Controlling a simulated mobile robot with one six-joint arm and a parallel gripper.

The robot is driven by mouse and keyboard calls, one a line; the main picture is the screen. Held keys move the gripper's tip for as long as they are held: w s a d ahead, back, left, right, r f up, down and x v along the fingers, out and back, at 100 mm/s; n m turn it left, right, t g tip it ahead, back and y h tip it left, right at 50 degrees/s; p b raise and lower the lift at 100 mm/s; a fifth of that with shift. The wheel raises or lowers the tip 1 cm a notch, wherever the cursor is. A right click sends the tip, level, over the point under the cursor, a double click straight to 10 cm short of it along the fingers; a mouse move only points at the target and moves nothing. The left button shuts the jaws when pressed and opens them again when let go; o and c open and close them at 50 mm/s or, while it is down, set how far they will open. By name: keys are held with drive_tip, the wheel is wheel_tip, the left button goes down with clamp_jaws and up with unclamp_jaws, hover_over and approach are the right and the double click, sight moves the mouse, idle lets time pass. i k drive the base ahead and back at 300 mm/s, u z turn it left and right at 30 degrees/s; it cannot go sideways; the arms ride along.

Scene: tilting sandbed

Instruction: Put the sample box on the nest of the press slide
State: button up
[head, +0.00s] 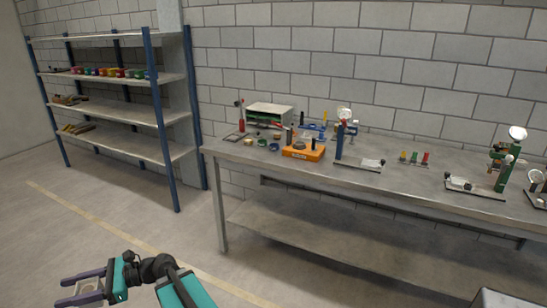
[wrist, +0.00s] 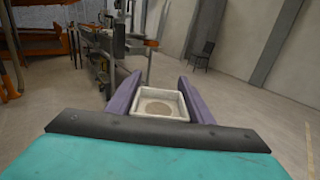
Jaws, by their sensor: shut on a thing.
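The sample box (wrist: 159,105) is a small pale, open-topped square box with a brownish round patch inside. It sits between the purple fingers of my gripper (wrist: 160,84) in the wrist view, and the gripper is shut on it. In the head view my gripper (head: 64,291) is at the bottom left, over the floor and well away from the bench. A blue-column press (head: 340,140) stands on the bench with a flat pale plate (head: 362,164) at its foot. A green press (head: 507,165) stands farther right with a similar plate (head: 468,187). I cannot tell which plate bears the nest.
The grey workbench (head: 420,188) runs along the block wall. An orange block (head: 303,152), a green-and-white organiser (head: 270,113) and small coloured parts (head: 414,158) stand on it. A blue-post shelf (head: 120,110) is at the left.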

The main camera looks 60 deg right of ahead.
sight(370, 163)
drive_tip(key=z, duration=1.75)
drive_tip(key=i, duration=1)
drive_tip(key=u, duration=0.1)
